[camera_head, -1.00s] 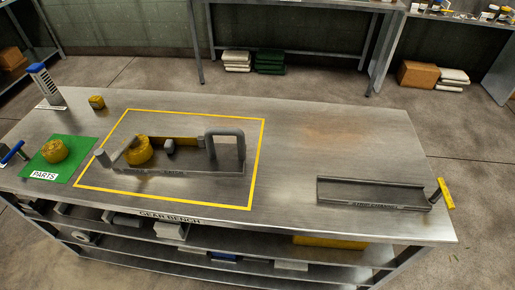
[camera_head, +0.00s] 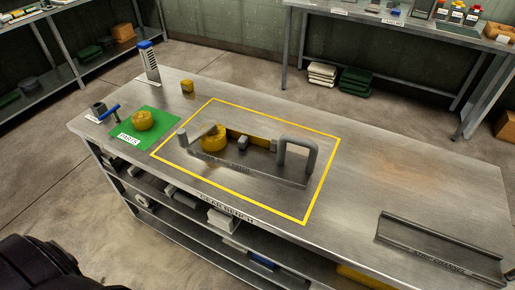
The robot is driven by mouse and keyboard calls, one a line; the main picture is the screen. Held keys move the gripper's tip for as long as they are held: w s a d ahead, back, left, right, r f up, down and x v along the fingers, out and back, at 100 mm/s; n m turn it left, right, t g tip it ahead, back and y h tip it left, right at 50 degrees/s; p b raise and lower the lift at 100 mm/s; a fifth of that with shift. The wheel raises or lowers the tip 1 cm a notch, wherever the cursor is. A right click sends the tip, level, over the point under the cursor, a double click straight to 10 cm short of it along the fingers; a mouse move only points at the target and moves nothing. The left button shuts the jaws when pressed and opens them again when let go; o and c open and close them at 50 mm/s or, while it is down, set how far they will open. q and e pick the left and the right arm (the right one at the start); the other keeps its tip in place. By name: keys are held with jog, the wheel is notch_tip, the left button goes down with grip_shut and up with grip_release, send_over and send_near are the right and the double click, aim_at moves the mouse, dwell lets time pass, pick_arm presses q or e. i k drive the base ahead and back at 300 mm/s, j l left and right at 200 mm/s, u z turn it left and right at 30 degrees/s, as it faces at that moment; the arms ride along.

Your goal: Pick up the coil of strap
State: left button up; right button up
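I cannot single out a coil of strap with certainty. A yellow round piece (camera_head: 143,121) sits on the green PARTS mat (camera_head: 127,130) at the left of the bench. Another yellow round piece (camera_head: 213,141) sits in the grey fixture (camera_head: 240,169) inside the yellow outline. A dark round thing (camera_head: 28,83), too small to make out, lies on the back-left shelf. Neither gripper is in view. A dark part, likely of my own body, shows at the lower left corner.
The metal bench (camera_head: 370,175) has bare room right of the outline. A grey channel (camera_head: 438,246) lies at its right end. A small yellow block (camera_head: 187,86), a blue-topped upright (camera_head: 148,62) and a blue-handled tool (camera_head: 110,112) stand at the left. Another table (camera_head: 400,27) stands behind.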

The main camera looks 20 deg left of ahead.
aim_at(142, 120)
jog(key=u, duration=1.65)
jog(key=i+j, duration=0.1)
jog(key=j, duration=0.05)
